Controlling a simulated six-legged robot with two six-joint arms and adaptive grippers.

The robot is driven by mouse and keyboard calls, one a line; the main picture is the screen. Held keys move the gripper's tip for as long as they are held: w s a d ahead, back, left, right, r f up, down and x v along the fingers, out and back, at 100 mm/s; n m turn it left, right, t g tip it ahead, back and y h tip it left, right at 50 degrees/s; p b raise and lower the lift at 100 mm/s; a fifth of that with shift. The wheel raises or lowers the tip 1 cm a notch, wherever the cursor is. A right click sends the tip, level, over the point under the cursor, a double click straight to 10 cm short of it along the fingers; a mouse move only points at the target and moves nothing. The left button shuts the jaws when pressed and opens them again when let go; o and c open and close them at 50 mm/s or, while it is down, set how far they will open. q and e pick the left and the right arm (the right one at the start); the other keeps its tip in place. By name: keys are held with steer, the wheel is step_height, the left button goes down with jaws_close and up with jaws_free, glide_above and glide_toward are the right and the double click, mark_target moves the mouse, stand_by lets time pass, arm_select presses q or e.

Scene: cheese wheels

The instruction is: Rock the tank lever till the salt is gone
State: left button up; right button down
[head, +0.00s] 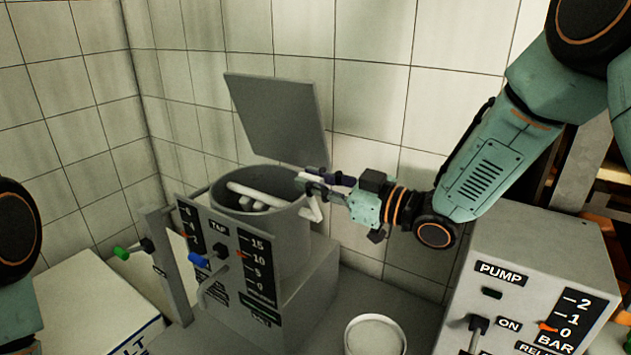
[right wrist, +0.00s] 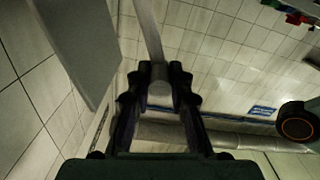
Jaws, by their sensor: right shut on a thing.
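The grey round tank (head: 275,240) stands against the tiled corner with its square lid (head: 278,120) raised. White stirring arms (head: 255,196) show inside its mouth; I cannot make out any salt there. My right gripper (head: 308,183) is at the tank's right rim, shut on the lever. In the right wrist view, the lever (right wrist: 150,35) is a grey bar whose rounded end sits between the fingertips (right wrist: 160,78). My left gripper is out of view.
A pump box (head: 540,250) stands at right. A round pale-filled pot (head: 375,337) is at front. A white box (head: 90,300) lies left.

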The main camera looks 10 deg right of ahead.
steer(key=shift+w+d, duration=0.1)
steer(key=shift+w+d+r+m+p, duration=0.25)
steer(key=shift+m+p, duration=0.15)
steer(key=shift+p, duration=0.2)
steer(key=w+d+m+p, duration=0.3)
steer(key=w+d+m, duration=0.4)
steer(key=shift+w+d+f+m+p, duration=0.3)
steer(key=shift+m+p, duration=0.1)
